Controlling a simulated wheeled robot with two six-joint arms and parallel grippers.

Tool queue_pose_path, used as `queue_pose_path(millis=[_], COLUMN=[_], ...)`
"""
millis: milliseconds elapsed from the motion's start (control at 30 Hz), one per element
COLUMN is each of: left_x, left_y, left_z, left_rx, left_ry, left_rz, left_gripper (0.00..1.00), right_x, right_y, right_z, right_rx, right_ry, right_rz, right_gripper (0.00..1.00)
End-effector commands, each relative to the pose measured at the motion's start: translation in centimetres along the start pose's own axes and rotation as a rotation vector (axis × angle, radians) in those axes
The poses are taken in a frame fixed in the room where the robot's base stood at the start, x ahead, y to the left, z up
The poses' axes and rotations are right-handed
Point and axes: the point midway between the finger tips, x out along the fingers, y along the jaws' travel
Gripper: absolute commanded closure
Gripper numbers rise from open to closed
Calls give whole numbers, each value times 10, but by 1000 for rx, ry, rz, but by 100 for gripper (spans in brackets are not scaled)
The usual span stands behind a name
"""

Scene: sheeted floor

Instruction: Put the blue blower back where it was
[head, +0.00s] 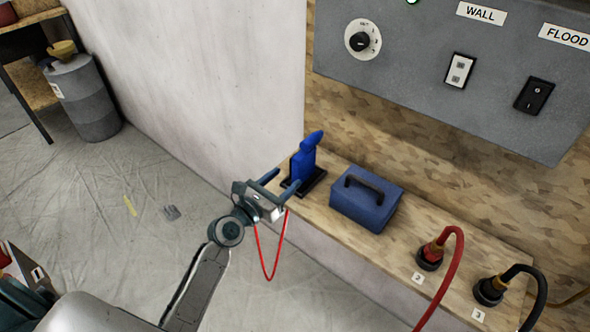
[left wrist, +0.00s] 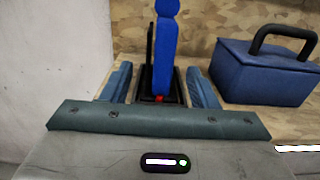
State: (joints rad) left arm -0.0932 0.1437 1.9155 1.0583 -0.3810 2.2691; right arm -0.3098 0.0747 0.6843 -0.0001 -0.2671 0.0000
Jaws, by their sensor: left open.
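The blue blower (head: 303,160) stands upright on a black base (head: 315,181) at the left end of the wooden shelf. It also stands upright in the left wrist view (left wrist: 166,50), centred in the gap between my finger lines, with a small red spot at its foot. My left gripper (head: 282,182) is open and empty, on the near side of the blower, its two fingers pointing at it. In the left wrist view the fingers (left wrist: 159,72) lie left and right of the black base (left wrist: 178,88). I cannot tell whether they touch it. My right gripper is not in view.
A blue box with a black handle (head: 366,203) sits right of the blower on the shelf (head: 395,245). Red (head: 430,256) and black (head: 489,290) cable plugs stand farther right. A red cord (head: 268,276) hangs below my gripper. A white wall (head: 200,85) rises left.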

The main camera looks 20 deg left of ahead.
Motion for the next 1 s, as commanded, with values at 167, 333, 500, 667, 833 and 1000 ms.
queue_pose_path(millis=[167, 333, 500, 667, 833, 1000], left_x=[-28, -39, -40, -40, -40, -47], left_y=[0, 0, 0, 0, 0, -13], left_z=[0, 0, 1, 0, 0, -7], left_rx=[2, 0, 0, 0, 1, 153], left_ry=[1, 0, -1, -1, 0, 46], left_rz=[0, -1, 0, 0, -1, -39], left_gripper=[46, 46, 46, 46, 46, 46], right_x=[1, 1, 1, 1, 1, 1], right_y=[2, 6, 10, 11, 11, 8], right_z=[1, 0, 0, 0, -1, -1], right_rx=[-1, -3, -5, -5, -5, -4], right_ry=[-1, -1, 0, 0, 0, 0], right_rz=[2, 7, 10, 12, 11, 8], right_gripper=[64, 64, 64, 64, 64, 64])
